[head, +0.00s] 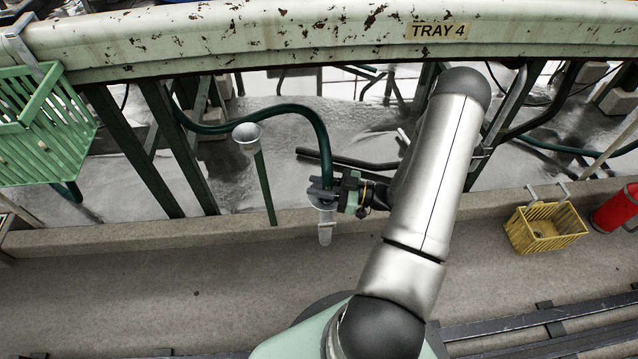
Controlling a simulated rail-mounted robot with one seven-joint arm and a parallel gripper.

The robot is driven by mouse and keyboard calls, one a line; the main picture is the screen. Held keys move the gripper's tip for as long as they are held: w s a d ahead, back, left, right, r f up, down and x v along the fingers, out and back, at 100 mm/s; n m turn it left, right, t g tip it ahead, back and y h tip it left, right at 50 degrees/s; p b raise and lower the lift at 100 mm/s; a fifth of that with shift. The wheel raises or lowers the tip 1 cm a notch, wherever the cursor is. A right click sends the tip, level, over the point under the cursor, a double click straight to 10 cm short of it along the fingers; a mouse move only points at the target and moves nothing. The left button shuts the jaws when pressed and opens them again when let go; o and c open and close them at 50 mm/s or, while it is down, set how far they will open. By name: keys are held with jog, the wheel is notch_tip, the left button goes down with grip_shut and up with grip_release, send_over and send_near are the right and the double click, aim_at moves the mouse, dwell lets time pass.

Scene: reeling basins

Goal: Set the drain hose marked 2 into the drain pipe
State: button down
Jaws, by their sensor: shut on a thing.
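A dark green hose (318,122) arcs from behind the left legs and comes down into my gripper (324,190). My gripper is shut on the hose near its lower end. A pale, funnel-topped pipe (325,233) stands directly below the gripper at the kerb. The jaws hide the hose's tip, so I cannot tell whether it is inside this pipe's mouth or just above it. No number is readable on the hose.
The rusty pale-green tray edge (300,30), labelled TRAY 4, runs across above. A green basket (40,125) hangs at left. A black hose (350,161) lies behind the gripper. The front floor is clear at left.

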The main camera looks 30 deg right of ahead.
aim_at(327, 178)
jog(key=shift+r+p, duration=1.05)
jog(key=shift+r, duration=0.6)
